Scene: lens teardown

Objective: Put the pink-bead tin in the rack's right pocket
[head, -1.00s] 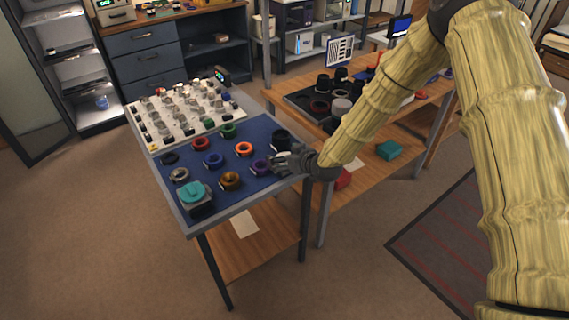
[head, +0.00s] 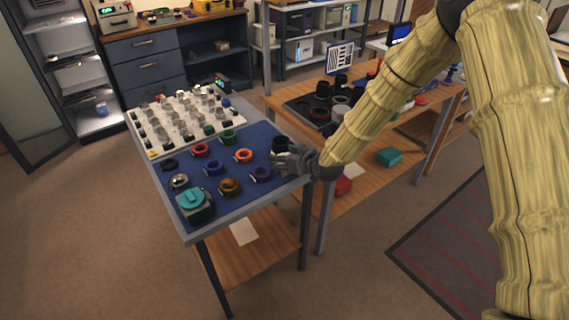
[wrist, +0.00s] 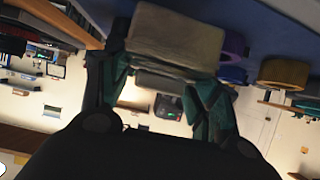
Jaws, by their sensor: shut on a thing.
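My gripper (head: 280,161) is over the right edge of the blue mat (head: 222,201), between a purple ring (head: 261,173) and a black cylinder (head: 279,143). In the wrist view the fingers (wrist: 163,88) are shut on a pale grey-beige, rounded thing (wrist: 175,36). I see no pink beads on it, so I cannot tell whether it is the pink-bead tin. In the head view the hand mostly hides it. I cannot make out a rack with pockets for certain.
Several coloured rings lie on the mat, with a teal-topped block (head: 192,203) at its front left. A white board (head: 150,138) full of small parts lies behind. To the right stands a wooden bench (head: 375,118) with a dark tray (head: 298,107) of black cylinders.

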